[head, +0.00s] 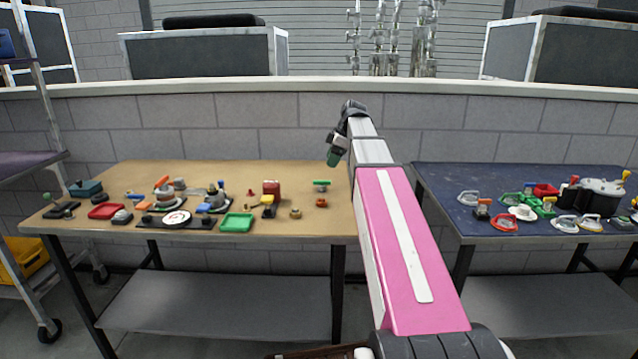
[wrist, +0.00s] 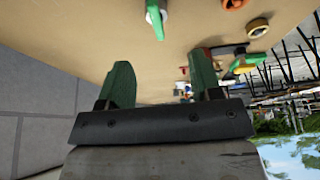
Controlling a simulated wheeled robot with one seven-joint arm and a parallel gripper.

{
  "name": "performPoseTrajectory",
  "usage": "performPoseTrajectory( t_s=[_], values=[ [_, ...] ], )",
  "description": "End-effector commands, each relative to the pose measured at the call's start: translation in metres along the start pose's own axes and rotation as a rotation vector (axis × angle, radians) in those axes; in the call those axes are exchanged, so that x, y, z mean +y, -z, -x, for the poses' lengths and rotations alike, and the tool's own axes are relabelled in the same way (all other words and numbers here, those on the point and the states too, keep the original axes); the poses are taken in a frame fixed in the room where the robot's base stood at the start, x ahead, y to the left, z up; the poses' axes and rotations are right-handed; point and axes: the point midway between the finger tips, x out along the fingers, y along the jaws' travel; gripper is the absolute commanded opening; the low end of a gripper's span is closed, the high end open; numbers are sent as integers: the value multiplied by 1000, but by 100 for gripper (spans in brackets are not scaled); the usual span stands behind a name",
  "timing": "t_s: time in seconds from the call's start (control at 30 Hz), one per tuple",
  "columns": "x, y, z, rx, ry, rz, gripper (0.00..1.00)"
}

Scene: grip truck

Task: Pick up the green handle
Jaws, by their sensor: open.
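A small object with a green handle (head: 321,183) on a pale base stands near the right end of the tan table. In the wrist view the green handle (wrist: 156,22) shows at the top middle, beyond the fingertips, with a white part beside it. My gripper (head: 334,158) is above the back right part of the tan table, up and slightly right of the green handle.
A dark blue table (head: 440,190) with several tools stands right. A brick wall (head: 230,110) rises behind.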

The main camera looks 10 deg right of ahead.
Motion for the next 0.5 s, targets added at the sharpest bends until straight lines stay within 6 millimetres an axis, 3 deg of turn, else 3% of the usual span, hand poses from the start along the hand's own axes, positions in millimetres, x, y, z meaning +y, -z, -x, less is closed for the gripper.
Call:
performPoseTrajectory(
  t_s=[0.3, 0.5],
  values=[
    [-1, 0, -44, 0, 3, 0, 59],
    [1, 0, -54, 0, 1, 0, 59]
  ],
)
